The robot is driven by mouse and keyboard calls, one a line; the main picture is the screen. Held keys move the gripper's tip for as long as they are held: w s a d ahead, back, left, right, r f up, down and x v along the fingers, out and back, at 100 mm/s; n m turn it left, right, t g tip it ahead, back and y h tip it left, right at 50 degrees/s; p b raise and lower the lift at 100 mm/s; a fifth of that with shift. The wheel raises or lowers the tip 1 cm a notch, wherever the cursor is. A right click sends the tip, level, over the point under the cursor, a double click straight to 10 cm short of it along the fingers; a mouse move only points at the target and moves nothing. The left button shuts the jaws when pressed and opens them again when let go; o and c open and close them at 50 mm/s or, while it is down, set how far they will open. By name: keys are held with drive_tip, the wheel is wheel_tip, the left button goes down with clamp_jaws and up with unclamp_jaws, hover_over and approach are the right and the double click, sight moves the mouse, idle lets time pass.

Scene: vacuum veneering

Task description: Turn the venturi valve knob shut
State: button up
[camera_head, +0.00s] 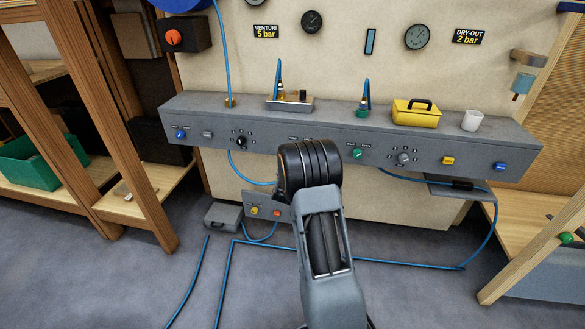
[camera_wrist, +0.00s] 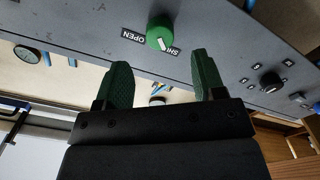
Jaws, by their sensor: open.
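A green knob (camera_wrist: 160,33) with a white mark stands on the grey panel in the wrist view, between OPEN and SHUT labels that appear upside down. I cannot read for sure which label its mark points at. My gripper (camera_wrist: 163,72) is open and empty. Its two green fingers lie apart, their tips a little short of the knob in the picture, and no contact shows. In the head view my gripper (camera_head: 308,165) covers part of the panel front, with label marks just above it; the knob there seems hidden behind it.
The grey console (camera_head: 330,122) carries other controls: a black dial knob (camera_head: 241,141) left of my gripper, another green knob (camera_head: 357,153) and a grey dial knob (camera_head: 403,158) right of it. A yellow box (camera_head: 415,115) and white cup (camera_head: 472,120) stand on top. Blue hoses hang below.

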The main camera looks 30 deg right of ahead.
drive_tip(key=v, duration=0.7)
drive_tip(key=shift+p, duration=0.4)
drive_tip(key=shift+s, duration=0.15)
drive_tip(key=s+a+r+n+g+y+p, duration=0.1)
drive_tip(key=s+a+r+y+p, duration=0.1)
drive_tip(key=a+r+y+p, duration=0.5)
drive_tip(key=s+a+r+n+g+y+p, duration=0.1)
drive_tip(key=s+a+r+y+p, duration=0.15)
drive_tip(key=a+r+p, duration=0.9)
drive_tip(key=s+a+r+g+y+p, duration=0.1)
drive_tip(key=s+a+r+g+p, duration=0.1)
drive_tip(key=s+r, duration=0.5)
drive_tip(key=s+a+r+g+y+p, duration=0.2)
drive_tip(key=s+r+g+p, duration=0.3)
drive_tip(key=s, duration=0.8)
drive_tip(key=shift+r, duration=1.55)
drive_tip(key=shift+s, duration=0.1)
